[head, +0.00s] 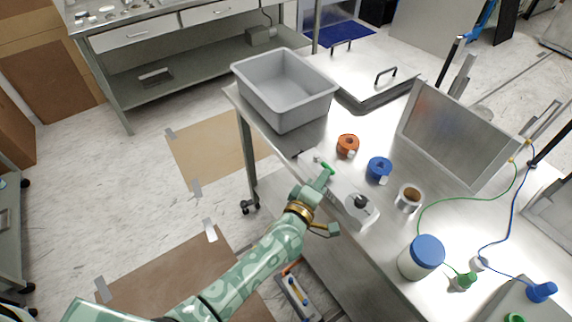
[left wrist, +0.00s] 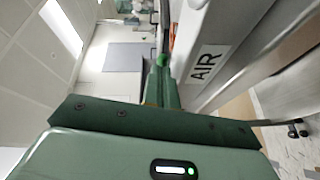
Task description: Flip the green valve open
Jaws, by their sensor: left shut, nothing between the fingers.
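The green valve (head: 327,168) is a small bright green handle at the far end of a pale metal box (head: 340,192) on the steel table. In the left wrist view, a bright green piece of the valve (left wrist: 162,60) shows at the tip of my fingers, beside the box face (left wrist: 205,65) with its "AIR" label. My left gripper (head: 322,180) is shut and empty, right beside the valve. I cannot tell whether it touches the handle. The gripper partly hides the valve. My right gripper is not in view.
A grey bin (head: 285,95) stands at the table's back left corner. Orange (head: 347,143) and blue (head: 379,168) rolls, a tape roll (head: 409,197) and a blue-lidded jar (head: 422,258) stand right of the box. A black knob (head: 361,201) sits at the box's near end.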

